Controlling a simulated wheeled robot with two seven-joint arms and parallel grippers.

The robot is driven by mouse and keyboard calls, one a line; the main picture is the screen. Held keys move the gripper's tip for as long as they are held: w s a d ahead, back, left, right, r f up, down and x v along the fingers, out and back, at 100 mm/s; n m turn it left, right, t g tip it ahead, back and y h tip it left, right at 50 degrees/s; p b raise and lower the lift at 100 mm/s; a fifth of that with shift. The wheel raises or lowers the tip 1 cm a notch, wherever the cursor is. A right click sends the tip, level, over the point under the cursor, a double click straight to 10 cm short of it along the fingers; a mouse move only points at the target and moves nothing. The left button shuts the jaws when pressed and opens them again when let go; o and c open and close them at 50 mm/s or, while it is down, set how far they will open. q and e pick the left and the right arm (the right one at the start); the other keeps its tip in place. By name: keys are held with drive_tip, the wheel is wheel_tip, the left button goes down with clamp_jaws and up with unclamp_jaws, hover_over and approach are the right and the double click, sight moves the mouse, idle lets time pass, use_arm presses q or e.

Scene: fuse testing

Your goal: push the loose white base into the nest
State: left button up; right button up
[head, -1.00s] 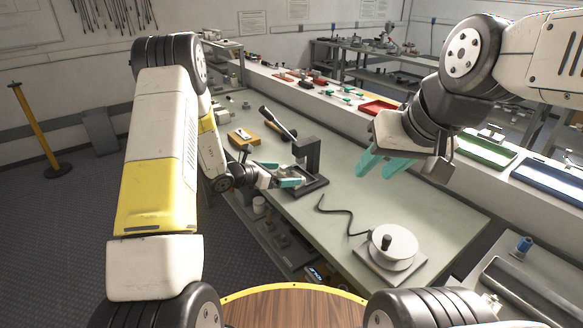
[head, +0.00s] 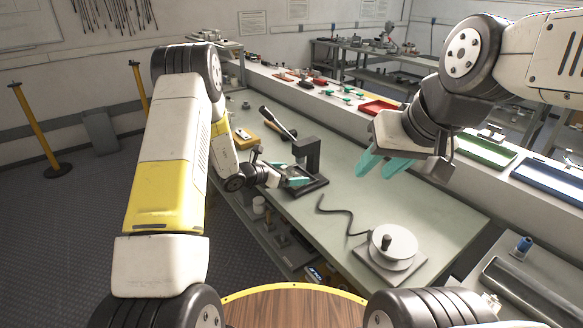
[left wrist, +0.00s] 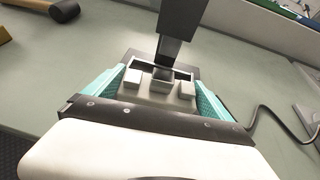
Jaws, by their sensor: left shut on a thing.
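The loose white base (left wrist: 152,92) lies between the teal fingers of my left gripper (left wrist: 160,92) in the left wrist view. It has raised blocks along its far side. My left gripper (head: 298,179) is shut on it, low at the foot of the black lever press (head: 312,150). The dark-rimmed nest (left wrist: 137,65) is just beyond the base, under the press's ram (left wrist: 167,50). The base's far edge is at or inside the nest's opening; I cannot tell how deep. My right gripper (head: 380,168) is open and empty above the bench.
A white round dial with a knob (head: 394,246) stands at the bench's near end, with a dark cable (head: 338,212) running from it.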

use_arm(q)
drive_tip(key=shift+w+d+r, duration=0.1)
drive_tip(key=shift+w+d, duration=0.6)
drive_tip(key=shift+d, duration=0.2)
drive_tip(key=shift+w+d, duration=0.7)
drive_tip(key=shift+d, duration=0.2)
idle(1.2)
